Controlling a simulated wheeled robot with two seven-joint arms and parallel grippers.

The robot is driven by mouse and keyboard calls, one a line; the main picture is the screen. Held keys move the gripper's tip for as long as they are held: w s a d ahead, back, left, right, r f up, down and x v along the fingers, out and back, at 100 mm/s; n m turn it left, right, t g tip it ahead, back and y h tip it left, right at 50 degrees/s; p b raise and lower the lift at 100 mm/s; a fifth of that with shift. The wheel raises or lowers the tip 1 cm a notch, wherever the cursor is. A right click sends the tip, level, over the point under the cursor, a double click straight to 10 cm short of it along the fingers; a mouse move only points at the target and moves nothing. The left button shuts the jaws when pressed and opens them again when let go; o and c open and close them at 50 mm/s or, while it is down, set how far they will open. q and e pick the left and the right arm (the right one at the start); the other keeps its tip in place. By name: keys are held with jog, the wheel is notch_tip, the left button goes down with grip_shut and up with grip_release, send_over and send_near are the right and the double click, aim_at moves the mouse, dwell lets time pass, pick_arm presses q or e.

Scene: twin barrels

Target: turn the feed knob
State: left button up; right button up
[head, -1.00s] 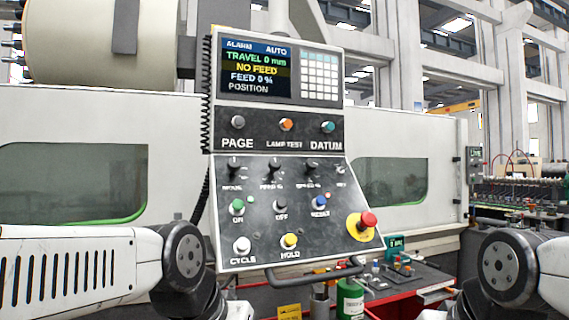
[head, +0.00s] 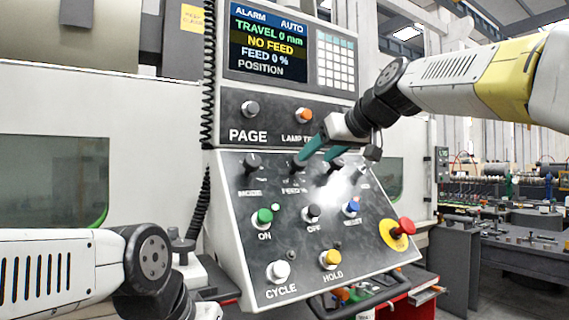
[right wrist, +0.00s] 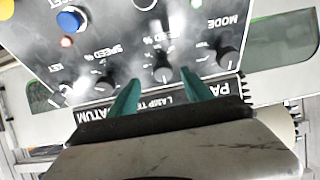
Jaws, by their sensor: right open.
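The feed knob (head: 297,166) is a small black rotary knob in the row of knobs on the sloped control panel, above the label FEED %. It also shows in the right wrist view (right wrist: 162,74). My right gripper (head: 315,158) is open at the panel, its two teal fingers pointing at this row. In the right wrist view its fingertips (right wrist: 161,81) stand on either side of the feed knob; whether they touch it I cannot tell. The screen (head: 267,45) reads NO FEED and FEED 0 %. My left gripper is out of view.
The mode knob (head: 252,164) and speed knob (right wrist: 106,80) flank the feed knob closely. Below are several push buttons and a red emergency stop (head: 403,227). A coiled cable (head: 208,70) hangs at the panel's left edge.

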aim_at(299, 170)
jog(key=x, duration=0.3)
jog(key=r+x, duration=0.1)
jog(key=x, duration=0.4)
jog(key=shift+w+a+r, duration=0.25)
jog(key=shift+w+a, duration=0.2)
jog(key=shift+a, duration=0.05)
jog(key=shift+c, duration=0.3)
grip_shut()
